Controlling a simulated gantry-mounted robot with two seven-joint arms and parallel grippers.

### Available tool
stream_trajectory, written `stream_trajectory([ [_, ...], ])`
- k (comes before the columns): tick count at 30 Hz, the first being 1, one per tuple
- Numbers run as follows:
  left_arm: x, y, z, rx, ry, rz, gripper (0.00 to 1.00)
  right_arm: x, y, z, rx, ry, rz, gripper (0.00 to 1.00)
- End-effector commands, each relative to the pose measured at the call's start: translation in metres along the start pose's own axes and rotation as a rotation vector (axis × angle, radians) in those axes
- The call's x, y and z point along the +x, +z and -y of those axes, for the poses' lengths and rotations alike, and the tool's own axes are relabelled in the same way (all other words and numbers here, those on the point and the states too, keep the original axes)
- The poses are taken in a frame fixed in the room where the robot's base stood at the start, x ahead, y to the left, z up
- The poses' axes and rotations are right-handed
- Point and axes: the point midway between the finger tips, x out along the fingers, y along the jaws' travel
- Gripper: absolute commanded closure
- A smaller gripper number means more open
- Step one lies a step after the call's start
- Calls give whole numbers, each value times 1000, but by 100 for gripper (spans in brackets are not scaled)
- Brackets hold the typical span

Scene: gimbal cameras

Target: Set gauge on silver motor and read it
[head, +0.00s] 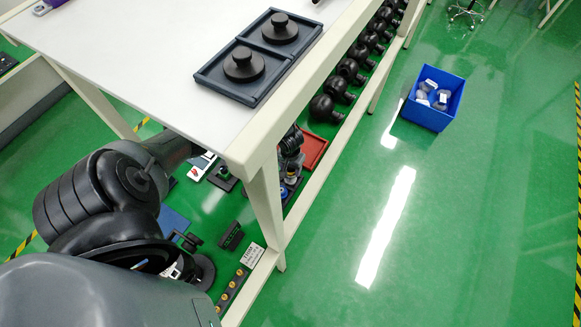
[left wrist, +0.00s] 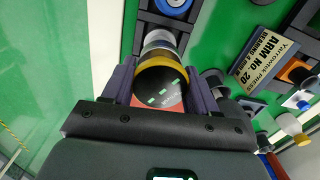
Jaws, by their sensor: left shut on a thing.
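My left arm reaches in from the left and under the table. My left gripper (head: 291,143) shows in part by the front table leg. In the left wrist view its two fingers (left wrist: 160,72) are shut on a round gauge (left wrist: 160,87) with a dark face, green marks and a brass-coloured rim. A silver cylinder (left wrist: 158,40), perhaps the silver motor, shows just beyond the gauge, roughly in line with it. I cannot tell whether the two touch. The marks are too small to read. My right gripper is not in view.
A red tray (head: 314,150) is beside the gripper. The table (head: 150,50) and its leg (head: 266,205) are close. A blue bin (head: 428,116) stands on open green floor.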

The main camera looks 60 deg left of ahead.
Motion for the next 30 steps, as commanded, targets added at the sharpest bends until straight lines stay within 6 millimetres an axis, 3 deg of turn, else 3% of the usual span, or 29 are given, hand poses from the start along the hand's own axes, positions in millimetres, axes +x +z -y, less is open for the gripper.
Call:
stream_trajectory([
  [30,0,0,0,0,0,0,80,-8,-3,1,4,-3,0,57],
])
